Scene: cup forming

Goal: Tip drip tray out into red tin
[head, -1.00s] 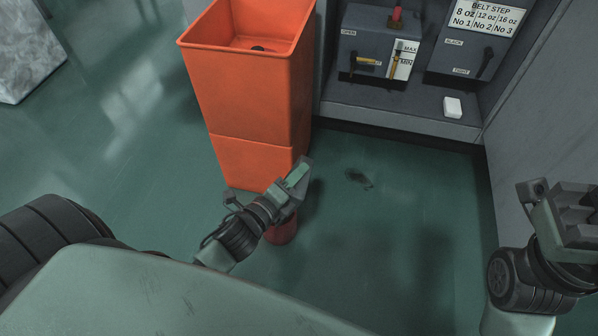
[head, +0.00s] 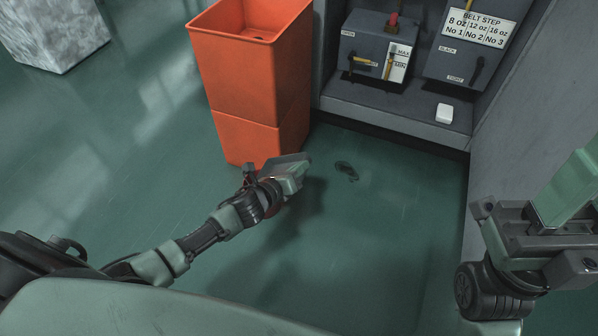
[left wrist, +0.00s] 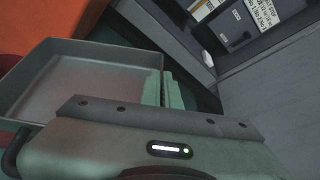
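My left gripper (head: 288,178) is low over the floor, in front of the orange bin. The gripper looks shut on that wall. In the head view the tray (head: 287,161) is a small grey shape at the fingertips, and its exact tilt is hard to tell.
The tall orange bin (head: 255,85) stands just beyond the left gripper. A grey machine with levers and a ledge (head: 400,118) is behind to the right, with a small white block (head: 445,113) on it. A dark patch (head: 346,171) marks the green floor. Open floor lies left.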

